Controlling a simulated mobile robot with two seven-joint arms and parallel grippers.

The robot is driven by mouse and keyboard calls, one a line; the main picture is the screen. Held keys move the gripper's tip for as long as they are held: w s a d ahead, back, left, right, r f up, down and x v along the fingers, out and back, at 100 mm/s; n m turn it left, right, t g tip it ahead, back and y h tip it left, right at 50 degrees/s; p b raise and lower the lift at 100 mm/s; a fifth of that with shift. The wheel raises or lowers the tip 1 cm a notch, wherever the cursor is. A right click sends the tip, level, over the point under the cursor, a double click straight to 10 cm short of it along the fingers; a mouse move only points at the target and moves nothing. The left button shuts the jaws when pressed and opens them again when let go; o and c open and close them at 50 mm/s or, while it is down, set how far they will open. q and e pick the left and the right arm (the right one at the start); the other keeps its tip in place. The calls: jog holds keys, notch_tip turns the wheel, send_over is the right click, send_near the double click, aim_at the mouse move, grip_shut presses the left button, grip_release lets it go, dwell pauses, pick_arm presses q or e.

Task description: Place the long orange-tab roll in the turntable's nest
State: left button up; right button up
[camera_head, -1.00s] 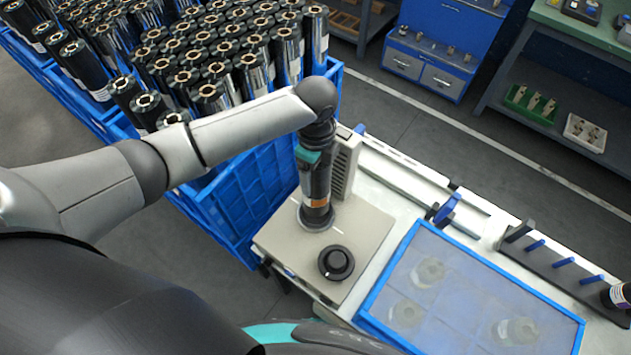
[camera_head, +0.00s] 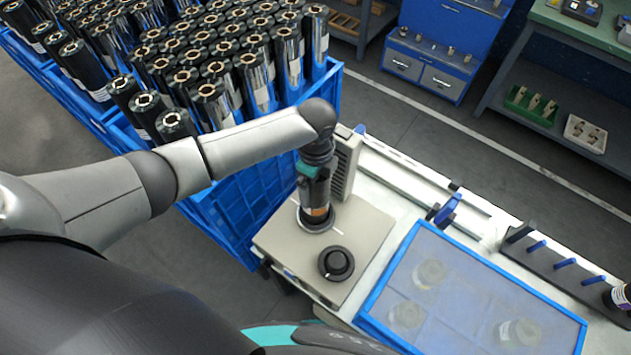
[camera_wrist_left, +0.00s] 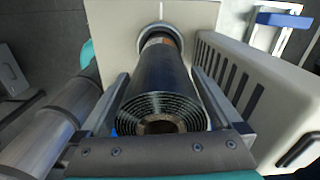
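The long dark roll (camera_head: 317,194) with an orange tab (camera_head: 317,211) stands about upright, its lower end inside the dark ring of the turntable's nest (camera_head: 315,225) on the beige machine (camera_head: 283,248). My left gripper (camera_head: 311,174) is around the upper part of the roll. In the left wrist view the roll (camera_wrist_left: 163,92) lies between the two fingers of my left gripper (camera_wrist_left: 167,95), which appear shut on it. Its far end meets the ring there (camera_wrist_left: 158,32). Whether it is fully seated is hidden. My right gripper is not in view.
A black knob (camera_head: 336,263) sits in front of the nest, and a vented housing (camera_head: 345,165) stands close behind it. A blue-framed tray (camera_head: 470,292) is to the right. Blue crates (camera_head: 235,212) packed with rolls are at the left.

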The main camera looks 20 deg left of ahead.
pick_arm(q)
jog(key=shift+r, duration=0.1)
notch_tip(320, 180, up, 12)
jog(key=shift+r+p, duration=0.1)
jog(key=shift+p, duration=0.5)
